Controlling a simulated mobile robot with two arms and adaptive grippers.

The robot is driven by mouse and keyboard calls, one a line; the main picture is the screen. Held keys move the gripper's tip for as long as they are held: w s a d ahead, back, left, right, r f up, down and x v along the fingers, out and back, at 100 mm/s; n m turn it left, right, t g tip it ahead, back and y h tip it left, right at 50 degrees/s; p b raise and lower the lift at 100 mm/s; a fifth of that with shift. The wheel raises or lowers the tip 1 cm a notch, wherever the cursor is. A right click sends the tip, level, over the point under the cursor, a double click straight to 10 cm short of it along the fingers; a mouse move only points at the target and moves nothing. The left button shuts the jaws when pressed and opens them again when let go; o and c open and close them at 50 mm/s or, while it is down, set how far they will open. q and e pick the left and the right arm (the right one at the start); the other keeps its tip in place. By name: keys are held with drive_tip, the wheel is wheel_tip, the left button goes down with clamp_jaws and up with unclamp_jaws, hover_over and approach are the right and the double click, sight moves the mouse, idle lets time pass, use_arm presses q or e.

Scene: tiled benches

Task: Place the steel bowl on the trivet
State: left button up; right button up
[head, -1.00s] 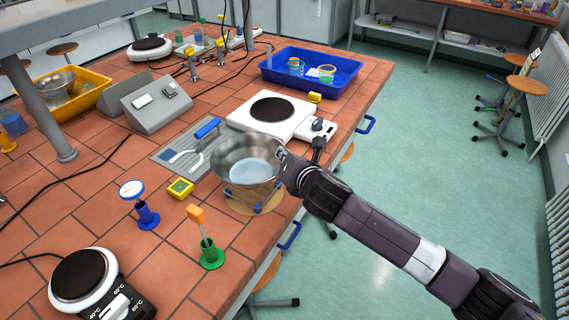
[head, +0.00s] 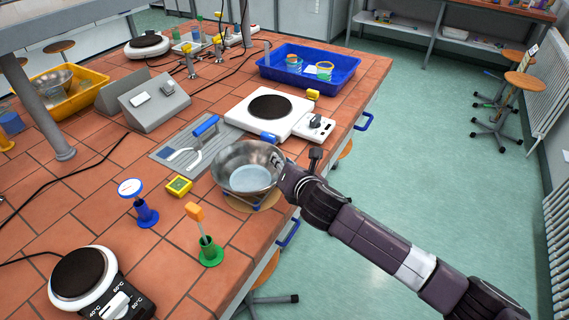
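The steel bowl (head: 246,182) is upright near the right edge of the tiled bench, in the head view. The trivet (head: 257,207) is mostly hidden beneath it; a little of its blue frame shows below the bowl, over a round tan mat (head: 236,203). The bowl is at or just above the trivet; I cannot tell whether they touch. My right gripper (head: 279,163) comes in from the right and is shut on the bowl's right rim; its fingertips are small and partly lost against the shiny metal. My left gripper is out of view.
A white hotplate (head: 240,112) stands behind the bowl, with a blue tray (head: 345,75) farther back. A grey board (head: 172,152), a yellow timer (head: 178,186) and a green stand (head: 209,254) are to the left. The bench edge is close on the right.

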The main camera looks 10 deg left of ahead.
drive_tip(key=b+v, duration=0.1)
drive_tip(key=v, duration=1.1)
